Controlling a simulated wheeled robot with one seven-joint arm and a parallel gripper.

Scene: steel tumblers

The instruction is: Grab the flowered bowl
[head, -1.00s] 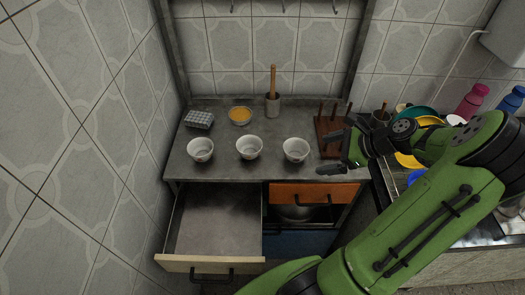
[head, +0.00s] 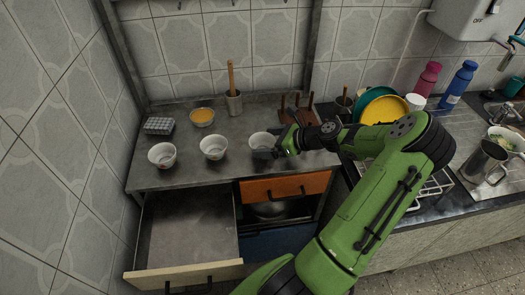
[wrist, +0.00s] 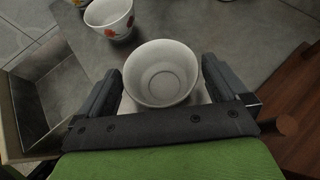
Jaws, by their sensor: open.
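Three white bowls stand in a row on the grey counter. The middle bowl (head: 213,147) shows red and orange flowers on its side in the wrist view (wrist: 112,20). The left bowl (head: 162,155) is mostly cut off at the top of the wrist view, so its pattern is unclear. The right bowl (head: 261,142) lies between the fingers of my open gripper (wrist: 160,72); its inside is plain white, and I cannot tell whether its outer side has flowers. In the head view my gripper (head: 277,150) is at this right bowl, partly covering it. I see no grip on it.
An open, empty drawer (head: 187,230) juts out below the counter at left. A wooden peg rack (head: 297,112) stands behind my gripper. A mortar with pestle (head: 233,100), an orange-filled bowl (head: 202,117) and an egg carton (head: 159,125) stand at the back.

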